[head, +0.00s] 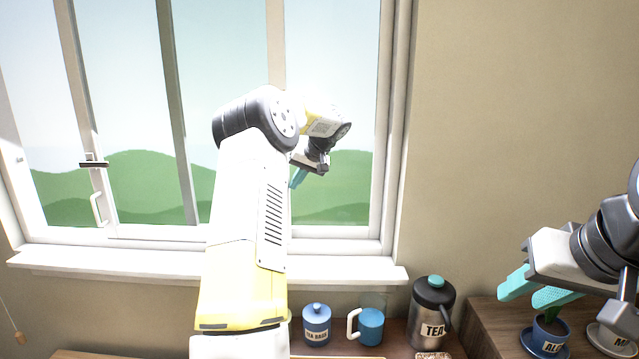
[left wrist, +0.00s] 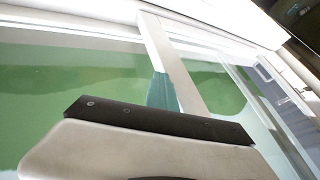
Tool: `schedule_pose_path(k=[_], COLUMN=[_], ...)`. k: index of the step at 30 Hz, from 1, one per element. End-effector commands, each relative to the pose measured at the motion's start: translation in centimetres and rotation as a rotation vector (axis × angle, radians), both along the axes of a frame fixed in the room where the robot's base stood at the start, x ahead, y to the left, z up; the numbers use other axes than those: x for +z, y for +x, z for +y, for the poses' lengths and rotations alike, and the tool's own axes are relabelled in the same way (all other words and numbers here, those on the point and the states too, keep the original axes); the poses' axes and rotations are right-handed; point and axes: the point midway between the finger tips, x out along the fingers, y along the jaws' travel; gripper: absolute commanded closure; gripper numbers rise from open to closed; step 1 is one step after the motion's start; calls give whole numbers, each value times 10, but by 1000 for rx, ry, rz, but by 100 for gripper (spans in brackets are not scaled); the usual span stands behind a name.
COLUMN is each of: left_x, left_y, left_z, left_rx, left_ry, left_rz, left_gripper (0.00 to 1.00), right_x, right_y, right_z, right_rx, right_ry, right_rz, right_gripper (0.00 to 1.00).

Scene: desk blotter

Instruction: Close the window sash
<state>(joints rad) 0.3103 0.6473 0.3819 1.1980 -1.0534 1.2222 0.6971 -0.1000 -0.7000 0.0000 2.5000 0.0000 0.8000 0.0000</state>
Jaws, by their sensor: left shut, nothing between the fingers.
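The window (head: 392,120) has a white frame and several upright bars. A white pull handle (head: 97,209) and a dark-edged latch (head: 93,162) sit on the left upright bar of a sash (head: 80,90). A gap-like pane area shows between further bars to its right. My left gripper (head: 297,178) is shut and empty, in front of the right part of the window. In the left wrist view its teal fingertips (left wrist: 162,92) are beside a white upright bar (left wrist: 180,70); I cannot tell whether they touch. My left arm hides part of the window. My right gripper (head: 532,288) is open.
Below the sill (head: 350,273) stand a blue tea jar (head: 317,326), a blue mug (head: 370,326) and a dark tea flask (head: 431,312). A blue plant pot (head: 546,337) is under my right gripper. The wall (head: 500,120) right of the window is bare.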

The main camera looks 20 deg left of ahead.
Motion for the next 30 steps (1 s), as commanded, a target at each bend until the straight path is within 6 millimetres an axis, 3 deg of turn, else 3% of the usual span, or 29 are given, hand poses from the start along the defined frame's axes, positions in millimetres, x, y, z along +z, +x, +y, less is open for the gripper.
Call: schedule_pose_path(k=[8,21,30], left_x=[1,1,0], left_y=[-24,-71,-93], left_z=[74,220,290], left_rx=[16,16,11], left_ry=[11,10,8], left_rz=[3,2,4], left_gripper=[100,100,100], right_x=[0,0,0], right_y=[0,0,0], right_z=[0,0,0], right_rx=[0,0,0], right_ry=[0,0,0], right_rz=[0,0,0], right_gripper=[64,64,64])
